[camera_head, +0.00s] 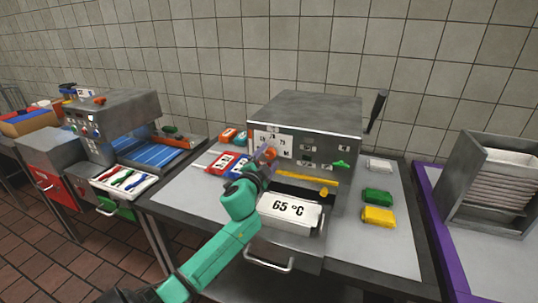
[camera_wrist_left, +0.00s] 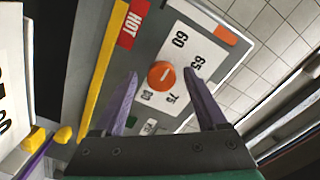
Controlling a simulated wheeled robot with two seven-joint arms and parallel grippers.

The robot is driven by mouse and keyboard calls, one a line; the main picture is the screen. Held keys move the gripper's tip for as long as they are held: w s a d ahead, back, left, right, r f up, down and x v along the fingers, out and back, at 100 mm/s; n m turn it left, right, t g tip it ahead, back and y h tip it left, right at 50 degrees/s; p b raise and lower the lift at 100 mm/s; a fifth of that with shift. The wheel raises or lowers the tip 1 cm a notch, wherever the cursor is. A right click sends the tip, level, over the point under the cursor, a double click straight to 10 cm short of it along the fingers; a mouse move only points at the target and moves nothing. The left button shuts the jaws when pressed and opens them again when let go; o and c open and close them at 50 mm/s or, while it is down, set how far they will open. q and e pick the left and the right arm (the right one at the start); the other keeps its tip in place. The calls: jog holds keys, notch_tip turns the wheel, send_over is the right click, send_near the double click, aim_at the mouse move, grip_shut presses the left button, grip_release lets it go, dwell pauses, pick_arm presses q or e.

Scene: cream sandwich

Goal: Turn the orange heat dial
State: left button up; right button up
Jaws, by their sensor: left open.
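The orange heat dial (camera_wrist_left: 161,75) sits on a white scale plate (camera_wrist_left: 188,52) marked 60, 65, 75 and 80 on the front of a grey metal machine (camera_head: 310,118). It has a short white mark on its face. In the head view the dial (camera_head: 271,153) is partly hidden by my gripper. My left gripper (camera_head: 263,160) is open with purple fingers. In the wrist view its fingertips lie on either side of the dial, with a gap on both sides. I cannot tell how far they are from the panel. My right gripper is out of view.
A white "65 °C" sign (camera_head: 290,208) is on the machine's front below my gripper. A yellow bar (camera_head: 308,178) crosses the front. Green (camera_head: 377,195) and yellow (camera_head: 378,217) blocks lie right. Red-and-blue packets (camera_head: 227,162) lie left. A black-handled lever (camera_head: 376,107) rises at the right.

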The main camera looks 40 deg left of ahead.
pick_arm(q)
jog(key=shift+w+r, duration=0.1)
jog(key=shift+w, duration=0.1)
jog(key=shift+s, duration=0.1)
grip_shut()
jog(key=shift+m, duration=0.4)
jog(key=m, duration=0.4)
jog(key=shift+m+p, duration=0.45)
jog(key=shift+m, duration=1.55)
